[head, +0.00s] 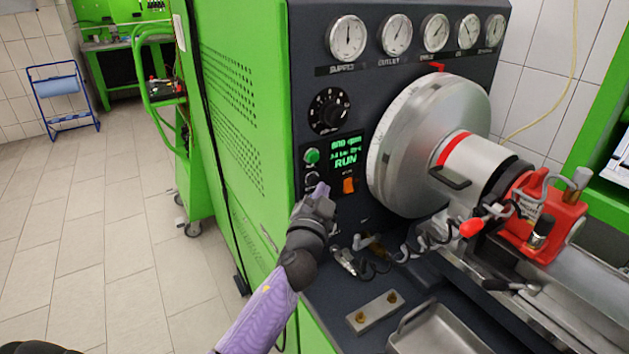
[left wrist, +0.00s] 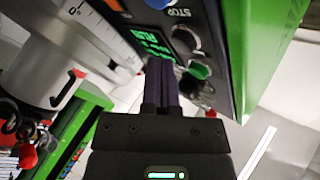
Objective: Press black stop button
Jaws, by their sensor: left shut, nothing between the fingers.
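The black stop button (left wrist: 185,40) is a dark round button beside the STOP label in the left wrist view. The green display (head: 345,152) reads RUN.
An orange switch (head: 348,185) sits right of the gripper. A black rotary knob (head: 328,110) is above. A large metal disc (head: 420,145) stands to the right. Cables and fittings lie on the bench below, near a metal tray (head: 440,335).

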